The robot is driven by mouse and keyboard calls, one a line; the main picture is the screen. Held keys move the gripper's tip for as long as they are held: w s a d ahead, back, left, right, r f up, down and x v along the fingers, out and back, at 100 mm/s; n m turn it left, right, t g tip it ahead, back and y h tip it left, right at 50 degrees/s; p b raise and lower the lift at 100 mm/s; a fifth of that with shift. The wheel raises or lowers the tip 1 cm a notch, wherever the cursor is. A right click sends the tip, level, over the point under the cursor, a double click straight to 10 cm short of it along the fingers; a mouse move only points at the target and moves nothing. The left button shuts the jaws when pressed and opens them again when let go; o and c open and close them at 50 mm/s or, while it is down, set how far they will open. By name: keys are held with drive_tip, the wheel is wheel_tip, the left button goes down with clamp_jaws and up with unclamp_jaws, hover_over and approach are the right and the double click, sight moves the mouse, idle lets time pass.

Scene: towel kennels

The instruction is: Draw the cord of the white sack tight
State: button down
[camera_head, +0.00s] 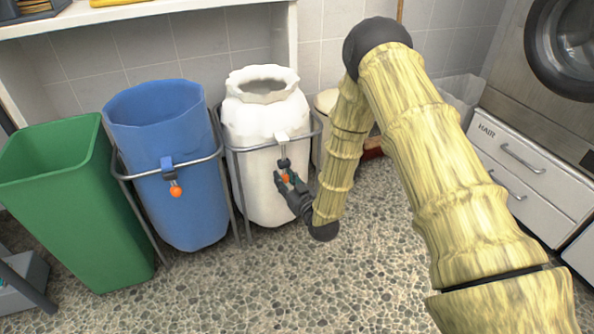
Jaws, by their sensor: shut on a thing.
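The white sack (262,124) hangs in a grey metal frame (237,186), right of a blue sack. Its neck is gathered and puckered below a ruffled rim, and the mouth still shows an opening. A white tab (281,136) sits at the front of the neck, with a dark toggle just below it. My gripper (285,179) is in front of the sack, shut on the orange cord pull (286,178) below the toggle. The fingers partly cover the pull. The cord between toggle and pull is too small to make out clearly.
A blue sack (168,130) with its own toggle and orange pull (176,190) hangs to the left. A green bin (75,200) stands further left. A white shelf (140,10) runs above. Drawers (530,160) stand at right. The pebbled floor in front is clear.

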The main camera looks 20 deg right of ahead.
drive_tip(key=shift+f, duration=1.6)
drive_tip(key=shift+s, duration=0.1)
drive_tip(key=c, duration=1.1)
unclamp_jaws()
drive_tip(key=shift+f, duration=0.15)
drive_tip(key=v, duration=1.2)
